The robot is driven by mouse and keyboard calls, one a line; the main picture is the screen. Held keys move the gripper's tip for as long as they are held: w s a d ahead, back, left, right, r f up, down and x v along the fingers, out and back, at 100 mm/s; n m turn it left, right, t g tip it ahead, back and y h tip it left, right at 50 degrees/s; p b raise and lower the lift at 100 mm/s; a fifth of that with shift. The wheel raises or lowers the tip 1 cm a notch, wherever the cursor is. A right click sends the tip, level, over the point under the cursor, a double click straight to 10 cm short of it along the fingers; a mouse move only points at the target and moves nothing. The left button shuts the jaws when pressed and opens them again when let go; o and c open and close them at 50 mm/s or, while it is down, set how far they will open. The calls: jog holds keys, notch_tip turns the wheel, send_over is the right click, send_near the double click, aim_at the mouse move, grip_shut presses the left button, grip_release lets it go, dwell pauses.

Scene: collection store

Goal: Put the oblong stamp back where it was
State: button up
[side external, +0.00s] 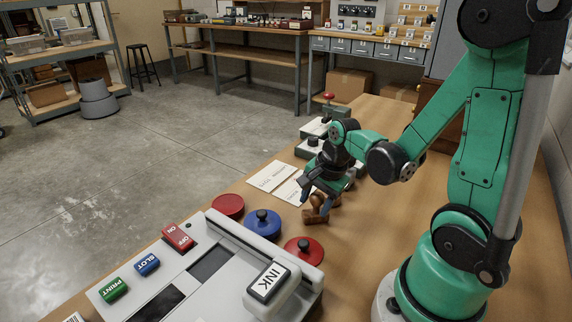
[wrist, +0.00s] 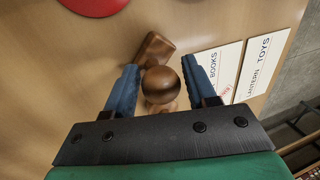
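The oblong stamp (side external: 318,214) is wooden, with a long block base and a round knob. It sits on the wooden table below my gripper (side external: 322,193) in the side view, with its upper part partly hidden by the fingers. In the wrist view, the stamp's dark brown knob (wrist: 161,85) shows between the two blue fingers of my gripper (wrist: 161,64), with part of the block beyond it. The knob is close to the left finger, and a gap shows on its right. The gripper looks open around the knob.
White cards (side external: 270,176) lie just beyond the stamp; one reads TOYS in the wrist view (wrist: 258,70). Red (side external: 303,248) and blue (side external: 262,223) round lidded pads stand on the near side, beside a grey machine with an INK block (side external: 270,281). Grey equipment (side external: 312,128) stands behind.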

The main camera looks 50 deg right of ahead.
jog(key=shift+o, duration=0.7)
jog(key=shift+r, duration=0.1)
jog(key=v, duration=1.2)
jog(key=w+a+n+t, duration=0.2)
jog(key=a+n, duration=0.3)
jog(key=n, duration=0.4)
jog(key=w+a+f+n+t, duration=0.1)
jog(key=a+n, duration=0.3)
jog(key=n, duration=0.5)
jog(key=shift+w+a+t, duration=0.4)
jog(key=shift+w+t, duration=0.3)
jog(key=shift+w, duration=0.1)
